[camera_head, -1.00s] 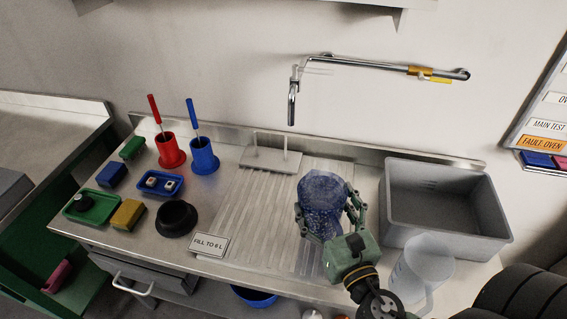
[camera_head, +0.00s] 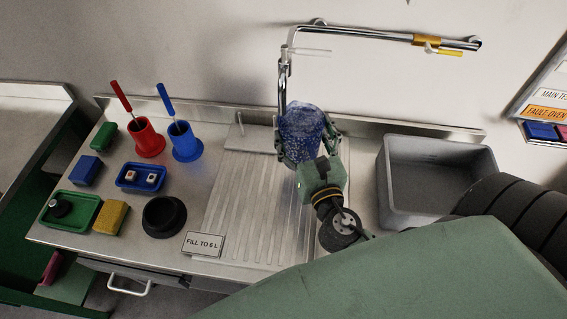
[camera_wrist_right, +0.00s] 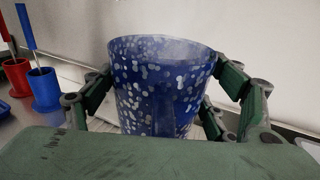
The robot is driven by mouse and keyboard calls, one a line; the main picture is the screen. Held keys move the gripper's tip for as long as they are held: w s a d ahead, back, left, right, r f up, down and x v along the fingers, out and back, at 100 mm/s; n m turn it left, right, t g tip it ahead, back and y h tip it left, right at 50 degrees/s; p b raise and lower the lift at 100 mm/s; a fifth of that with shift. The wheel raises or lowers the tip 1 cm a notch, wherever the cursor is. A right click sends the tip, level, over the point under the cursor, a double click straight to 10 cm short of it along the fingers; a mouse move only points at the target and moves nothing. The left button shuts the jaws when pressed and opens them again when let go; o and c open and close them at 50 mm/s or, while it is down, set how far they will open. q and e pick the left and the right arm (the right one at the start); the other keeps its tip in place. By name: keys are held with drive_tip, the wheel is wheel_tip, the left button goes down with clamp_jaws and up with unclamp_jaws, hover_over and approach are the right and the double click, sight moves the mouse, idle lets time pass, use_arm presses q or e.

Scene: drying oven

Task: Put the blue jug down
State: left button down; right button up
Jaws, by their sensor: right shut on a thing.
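The blue jug (camera_head: 300,128) is speckled with white and stands upright between the fingers of my right gripper (camera_head: 308,150). It is over the back part of the ribbed drainboard, just below and in front of the tap (camera_head: 284,95). In the right wrist view the jug (camera_wrist_right: 160,90) fills the middle, with the fingers of my right gripper (camera_wrist_right: 165,105) shut around both its sides. Whether the jug's base touches the drainboard (camera_head: 235,205) is hidden by the gripper. My left gripper is not in view.
A grey basin (camera_head: 440,215) is to the right. A "FILL TO 6 L" sign (camera_head: 203,245) stands at the front edge. Left are a red holder (camera_head: 148,143), a blue holder (camera_head: 185,148), a black bowl (camera_head: 164,218) and sponges.

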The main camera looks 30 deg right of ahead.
drive_tip(key=a+f, duration=0.1)
drive_tip(key=a+f+b, duration=0.1)
drive_tip(key=a+b, duration=0.1)
drive_tip(key=a, duration=0.1)
drive_tip(key=shift+w+f, duration=0.4)
drive_tip(key=shift+a, duration=0.25)
drive_tip(key=shift+f+b, duration=0.4)
drive_tip(key=shift+b, duration=0.25)
wheel_tip(320, 180, down, 3)
drive_tip(key=b, duration=0.3)
drive_tip(key=shift+f, duration=0.15)
drive_tip(key=o, duration=1.6)
